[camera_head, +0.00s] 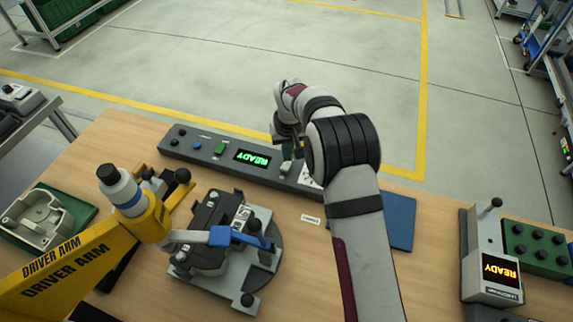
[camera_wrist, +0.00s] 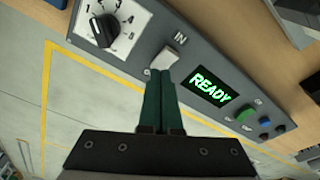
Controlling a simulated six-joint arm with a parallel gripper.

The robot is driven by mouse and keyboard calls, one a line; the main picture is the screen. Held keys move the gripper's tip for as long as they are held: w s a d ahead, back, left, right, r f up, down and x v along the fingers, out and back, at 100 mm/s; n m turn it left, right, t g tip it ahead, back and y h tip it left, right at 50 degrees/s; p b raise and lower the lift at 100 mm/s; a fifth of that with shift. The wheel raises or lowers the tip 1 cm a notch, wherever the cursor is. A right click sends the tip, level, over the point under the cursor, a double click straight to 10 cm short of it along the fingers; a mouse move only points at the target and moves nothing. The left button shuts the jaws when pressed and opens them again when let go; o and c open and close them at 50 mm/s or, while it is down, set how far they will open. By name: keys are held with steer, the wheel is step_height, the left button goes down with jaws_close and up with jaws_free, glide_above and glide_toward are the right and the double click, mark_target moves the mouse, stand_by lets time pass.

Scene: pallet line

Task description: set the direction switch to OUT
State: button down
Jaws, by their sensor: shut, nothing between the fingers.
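The direction switch is a small pale rocker or lever (camera_wrist: 165,58) on the grey control panel (camera_wrist: 215,62), with the label IN beside it in the wrist view. It also shows in the head view (camera_head: 286,167), just below my gripper (camera_head: 290,145). In the wrist view my gripper (camera_wrist: 161,76) is shut and empty, its two green fingers side by side. The fingertips are right at the switch's near edge; I cannot tell whether they touch it. No OUT label is readable, and the fingers cover part of the panel there. The switch's exact setting is unclear.
The panel also carries a black dial (camera_wrist: 104,29), a green READY display (camera_wrist: 206,90) and coloured buttons (camera_wrist: 265,121). A yellow driver arm (camera_head: 95,250) and a fixture (camera_head: 225,245) stand on the wooden table. A blue mat (camera_head: 400,222) lies right of my arm.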

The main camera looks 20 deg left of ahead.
mark_target(287, 164)
step_height(287, 164, up, 6)
stand_by(0.5)
